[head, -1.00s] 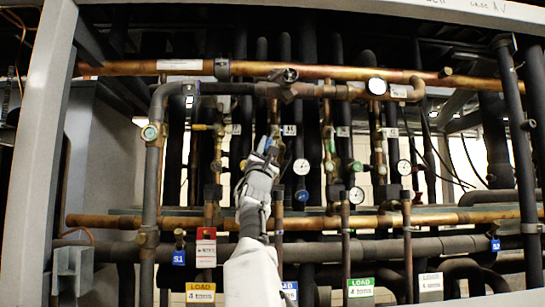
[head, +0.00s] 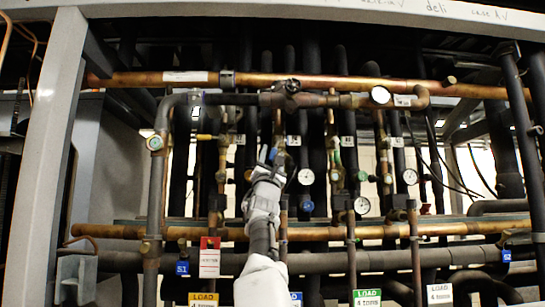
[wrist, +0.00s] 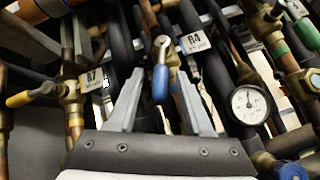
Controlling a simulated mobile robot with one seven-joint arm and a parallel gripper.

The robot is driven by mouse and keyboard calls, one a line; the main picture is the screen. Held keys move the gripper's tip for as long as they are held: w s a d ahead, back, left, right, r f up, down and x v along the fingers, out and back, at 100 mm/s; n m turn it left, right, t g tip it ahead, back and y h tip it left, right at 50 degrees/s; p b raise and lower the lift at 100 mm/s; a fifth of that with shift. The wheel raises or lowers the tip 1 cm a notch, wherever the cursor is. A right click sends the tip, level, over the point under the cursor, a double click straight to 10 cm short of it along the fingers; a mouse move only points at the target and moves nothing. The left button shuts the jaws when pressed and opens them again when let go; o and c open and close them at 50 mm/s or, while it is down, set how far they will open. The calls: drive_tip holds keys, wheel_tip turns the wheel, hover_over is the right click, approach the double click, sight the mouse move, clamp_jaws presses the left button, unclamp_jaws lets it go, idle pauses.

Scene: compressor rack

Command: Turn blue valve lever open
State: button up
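The blue valve lever (wrist: 160,84) hangs handle-down from a small valve on a copper pipe, at the centre of the wrist view. My gripper (wrist: 158,98) is open, with one grey finger on each side of the lever in the picture. I cannot tell whether the lever is fully between the fingers in depth, and no contact is visible. In the head view, my gripper (head: 268,170) reaches up at the rack's middle. Only a small blue bit of the lever (head: 273,154) shows at its tip.
A yellow-handled valve (wrist: 32,96) is on the left. A white gauge (wrist: 249,103) and a blue round knob (wrist: 291,172) are at right. Copper and black pipes crowd the space around my gripper. A horizontal copper pipe (head: 400,227) runs behind my arm.

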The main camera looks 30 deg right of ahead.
drive_tip(key=shift+b+v, duration=0.8)
drive_tip(key=shift+b, duration=0.25)
drive_tip(key=s+a+b, duration=0.5)
drive_tip(key=s+a, duration=0.2)
drive_tip(key=s, duration=0.2)
drive_tip(key=shift+s+r, duration=0.15)
drive_tip(key=shift+s, duration=0.05)
